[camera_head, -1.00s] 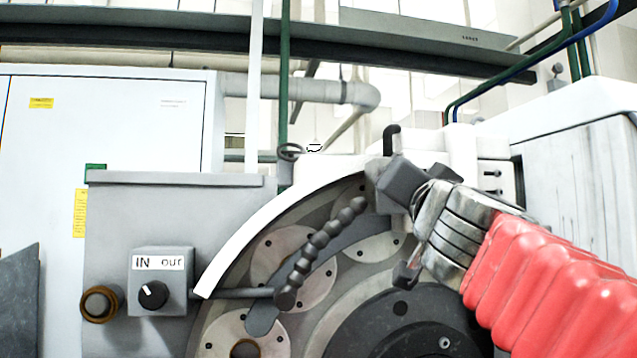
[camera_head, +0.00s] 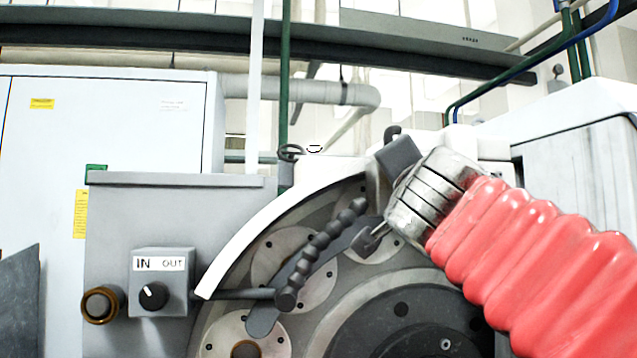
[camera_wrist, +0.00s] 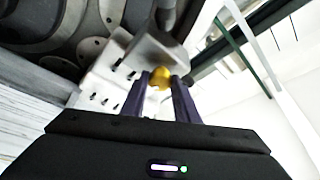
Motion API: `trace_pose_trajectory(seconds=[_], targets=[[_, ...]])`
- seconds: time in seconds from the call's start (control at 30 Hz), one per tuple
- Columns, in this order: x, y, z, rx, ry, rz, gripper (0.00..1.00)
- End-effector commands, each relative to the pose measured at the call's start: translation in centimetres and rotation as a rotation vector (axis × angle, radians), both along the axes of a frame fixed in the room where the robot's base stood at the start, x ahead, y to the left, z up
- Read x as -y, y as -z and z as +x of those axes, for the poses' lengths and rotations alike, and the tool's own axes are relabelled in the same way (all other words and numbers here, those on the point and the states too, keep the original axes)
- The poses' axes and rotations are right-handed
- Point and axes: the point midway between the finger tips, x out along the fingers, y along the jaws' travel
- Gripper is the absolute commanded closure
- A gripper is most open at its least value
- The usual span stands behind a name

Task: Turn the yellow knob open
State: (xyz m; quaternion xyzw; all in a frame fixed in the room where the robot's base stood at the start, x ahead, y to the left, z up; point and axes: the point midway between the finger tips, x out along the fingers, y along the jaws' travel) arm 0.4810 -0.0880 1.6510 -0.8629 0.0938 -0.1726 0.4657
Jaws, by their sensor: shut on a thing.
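The yellow knob (camera_wrist: 160,76) shows in the wrist view, near the picture's middle. It sits between the two purple fingers of my gripper (camera_wrist: 161,82), which is shut on it. The fingers cover part of its sides, and any mark for its position cannot be made out. In the head view the knob is not visible; my grey wrist and red sleeve cover the area at the upper right of the round grinder.
The grinder's white curved guard (camera_head: 262,220) and dark segmented hose (camera_head: 318,244) lie left of my wrist. A grey box with an IN/OUT switch (camera_head: 153,295) stands at the lower left. A pale block (camera_wrist: 148,58) with holes lies behind the knob.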

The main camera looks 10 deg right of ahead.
Motion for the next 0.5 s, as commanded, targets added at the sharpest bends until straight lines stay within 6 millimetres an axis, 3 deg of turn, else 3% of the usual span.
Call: trace_pose_trajectory(seconds=[0.43, 0.47, 0.5], targets=[[0.20, 0.14, 0.01, -0.004, 0.006, 0.015, 0.95], [0.20, 0.14, 0.01, -0.004, 0.006, 0.014, 0.70], [0.18, 0.13, 0.01, -0.004, 0.006, 0.013, 0.68]])
